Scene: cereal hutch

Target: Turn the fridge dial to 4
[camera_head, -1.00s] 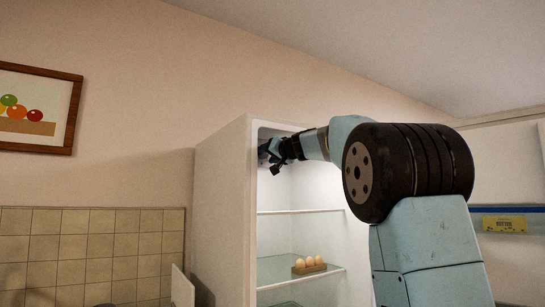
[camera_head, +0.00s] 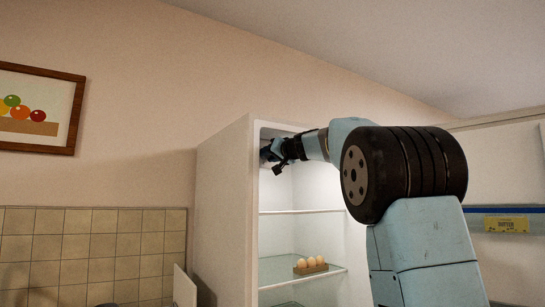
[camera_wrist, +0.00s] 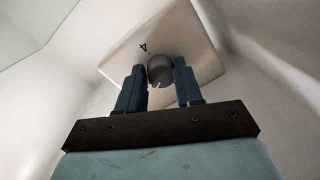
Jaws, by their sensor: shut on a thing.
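The fridge dial (camera_wrist: 159,71) is a dark round knob on a pale panel (camera_wrist: 118,68) inside the fridge, seen in the wrist view. A figure 4 is printed on the panel just above the knob. A small light mark on the knob sits at its lower edge in the picture, on the side away from the 4. My gripper (camera_wrist: 160,75) has its two blue fingers on either side of the dial, shut on it. In the head view my gripper (camera_head: 268,152) reaches into the upper left of the open fridge (camera_head: 222,205); the dial is hidden there.
Glass shelves (camera_head: 300,212) lie below my gripper, and a carton of eggs (camera_head: 311,265) stands on one. The fridge's left wall is close beside my gripper. The open door (camera_head: 505,170) stands at the right with a yellow item (camera_head: 506,224) on it.

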